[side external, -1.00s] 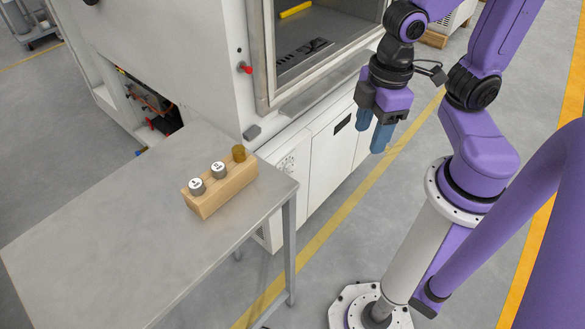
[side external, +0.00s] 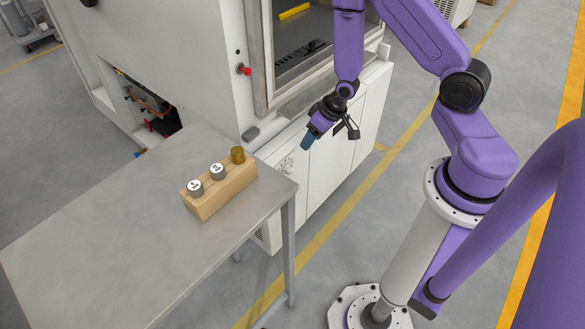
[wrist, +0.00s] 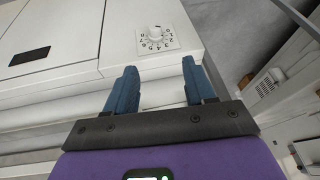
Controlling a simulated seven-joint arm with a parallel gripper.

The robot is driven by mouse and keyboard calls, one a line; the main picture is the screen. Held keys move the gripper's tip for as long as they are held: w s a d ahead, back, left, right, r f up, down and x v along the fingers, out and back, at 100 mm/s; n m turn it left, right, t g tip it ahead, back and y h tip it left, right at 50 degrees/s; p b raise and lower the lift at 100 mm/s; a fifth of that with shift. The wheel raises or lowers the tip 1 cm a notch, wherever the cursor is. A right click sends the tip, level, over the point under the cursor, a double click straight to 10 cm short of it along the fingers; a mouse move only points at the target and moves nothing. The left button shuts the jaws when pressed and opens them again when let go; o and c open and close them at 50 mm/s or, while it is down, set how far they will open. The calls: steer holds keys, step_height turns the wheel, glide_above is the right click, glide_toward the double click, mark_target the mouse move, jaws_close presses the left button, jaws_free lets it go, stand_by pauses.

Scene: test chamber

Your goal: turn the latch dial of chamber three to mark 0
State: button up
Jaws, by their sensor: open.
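The latch dial (wrist: 155,37) is a white knob on a square white plate with dark digits around it, on a white cabinet front. In the wrist view it lies beyond my gripper (wrist: 160,68), roughly between the lines of the two blue fingers and apart from them. Which mark the dial points to is too small to tell. In the side view the dial (side external: 286,165) shows faintly on the lower cabinet front, left of and below my gripper (side external: 306,144). My gripper is open and empty, tilted down and to the left.
A grey metal table (side external: 110,255) stands at the left, its corner close to the dial. A wooden block (side external: 225,190) on it holds two white-topped cylinders and a brass one (side external: 237,155). A red knob (side external: 245,70) is on the machine above. A dark handle slot (wrist: 30,56) is left of the dial.

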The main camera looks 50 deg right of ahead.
steer(key=d+f, duration=0.1)
glide_toward(292, 169)
steer(key=shift+m, duration=0.3)
steer(key=x, duration=0.9)
steer(key=shift+w+f, duration=0.1)
steer(key=shift+f, duration=0.05)
steer(key=shift+a, duration=0.1)
steer(key=c, duration=0.9)
